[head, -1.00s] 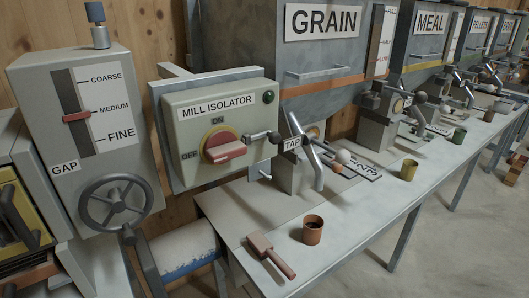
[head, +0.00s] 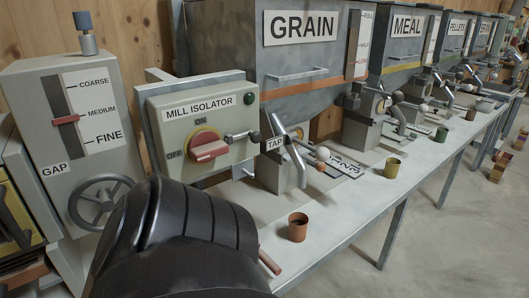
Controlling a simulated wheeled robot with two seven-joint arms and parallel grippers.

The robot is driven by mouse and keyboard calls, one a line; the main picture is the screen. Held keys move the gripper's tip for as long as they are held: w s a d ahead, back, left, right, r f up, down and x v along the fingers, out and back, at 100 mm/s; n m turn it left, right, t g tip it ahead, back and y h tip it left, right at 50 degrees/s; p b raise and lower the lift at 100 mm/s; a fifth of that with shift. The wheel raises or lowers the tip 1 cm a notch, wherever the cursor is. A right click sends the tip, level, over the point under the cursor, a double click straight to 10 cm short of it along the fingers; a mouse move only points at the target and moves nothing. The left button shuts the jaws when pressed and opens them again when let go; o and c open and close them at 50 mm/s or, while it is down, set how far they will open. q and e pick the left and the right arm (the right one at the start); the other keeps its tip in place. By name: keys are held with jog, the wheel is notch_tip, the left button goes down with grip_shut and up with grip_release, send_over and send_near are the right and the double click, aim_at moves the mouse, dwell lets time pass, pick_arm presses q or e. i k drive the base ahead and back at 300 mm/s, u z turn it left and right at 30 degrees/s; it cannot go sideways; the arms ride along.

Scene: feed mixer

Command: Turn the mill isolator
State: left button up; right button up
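The mill isolator (head: 203,122) is a grey-green box with a red rotary handle (head: 208,151) on a yellow disc (head: 204,137). The handle lies roughly sideways, its grip end pointing right; ON is marked above the disc and OFF to its left. A small lever with a dark knob (head: 254,137) sticks out at the box's right side. A large black part of my own arm (head: 180,240) fills the lower left, below and in front of the isolator. No gripper fingers show.
The gap box with a handwheel (head: 98,203) stands left of the isolator. A brown cup (head: 298,227) and a partly hidden red-handled tool (head: 269,262) are on the bench (head: 345,205). Grain (head: 301,50) and meal hoppers stand behind.

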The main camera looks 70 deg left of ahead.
aim_at(204, 145)
jog(key=k, duration=0.45)
jog(key=u, duration=1)
